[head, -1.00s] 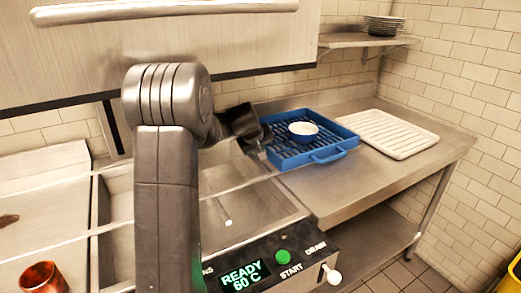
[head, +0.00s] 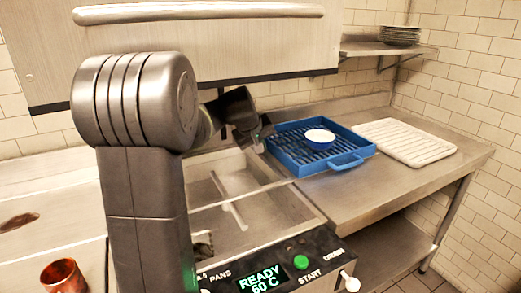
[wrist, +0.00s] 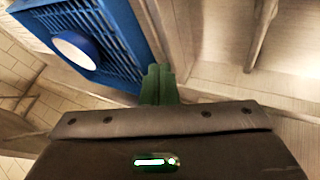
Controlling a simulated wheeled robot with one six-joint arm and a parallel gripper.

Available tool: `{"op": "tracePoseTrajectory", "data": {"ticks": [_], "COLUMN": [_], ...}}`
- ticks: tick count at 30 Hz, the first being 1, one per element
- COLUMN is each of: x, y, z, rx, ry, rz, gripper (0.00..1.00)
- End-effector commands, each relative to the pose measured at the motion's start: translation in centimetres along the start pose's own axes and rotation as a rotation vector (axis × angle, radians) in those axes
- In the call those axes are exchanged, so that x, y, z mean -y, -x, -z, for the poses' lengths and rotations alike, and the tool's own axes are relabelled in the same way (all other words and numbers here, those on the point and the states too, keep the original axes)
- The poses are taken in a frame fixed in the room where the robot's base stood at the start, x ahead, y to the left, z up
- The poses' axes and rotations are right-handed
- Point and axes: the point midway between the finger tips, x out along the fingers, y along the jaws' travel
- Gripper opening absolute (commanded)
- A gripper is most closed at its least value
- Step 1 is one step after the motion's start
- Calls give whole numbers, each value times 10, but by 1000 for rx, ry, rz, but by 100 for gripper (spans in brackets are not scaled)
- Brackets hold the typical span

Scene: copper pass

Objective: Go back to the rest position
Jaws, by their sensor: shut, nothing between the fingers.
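My gripper (head: 260,140) is raised over the near left edge of the blue rack, in front of the bar handle panel. In the wrist view its fingers (wrist: 158,84) are together with nothing between them. My arm stands at the left of the head view and hides part of the sink unit.
A blue rack (head: 341,163) holding a white and blue bowl (head: 319,138) sits on the steel counter. A white ribbed tray (head: 410,142) lies to its right. A copper cup (head: 63,277) stands at lower left. Plates (head: 400,36) are stacked on the wall shelf. A control panel reads READY 60 C.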

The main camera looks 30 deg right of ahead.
Motion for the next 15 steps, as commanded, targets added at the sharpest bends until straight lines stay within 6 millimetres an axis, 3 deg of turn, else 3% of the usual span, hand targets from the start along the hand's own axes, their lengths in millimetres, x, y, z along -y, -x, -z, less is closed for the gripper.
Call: {"op": "tracePoseTrajectory", "data": {"ticks": [15], "x": [0], "y": [-2], "z": [0], "rx": [2], "ry": [0], "rz": [1], "gripper": [0]}}
